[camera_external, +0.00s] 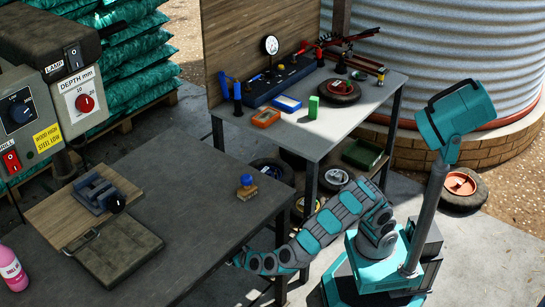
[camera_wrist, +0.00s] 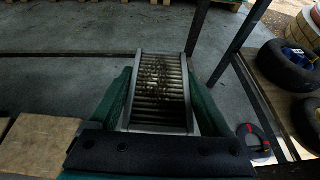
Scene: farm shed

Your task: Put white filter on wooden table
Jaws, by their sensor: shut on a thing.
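In the wrist view my gripper (camera_wrist: 161,102) is shut on a pleated filter (camera_wrist: 160,72), its green fingers along both sides. The filter has a pale metal-like frame and pleats with dark, dirty-looking patches, so its white is hard to confirm. It is held over the grey floor. In the external view my arm reaches left and down to the right edge of a large dark-topped table (camera_external: 200,230). There the gripper and filter are hidden by that table. I cannot tell for sure whether it is the wooden table.
On the large table are a wooden board with a vise (camera_external: 97,193), a dark flat case (camera_external: 117,251), a brush (camera_external: 247,187) and a pink bottle (camera_external: 12,270). A workbench (camera_external: 345,120) with tools stands behind. Table legs (camera_wrist: 236,42) and tyres (camera_wrist: 286,68) are near my gripper.

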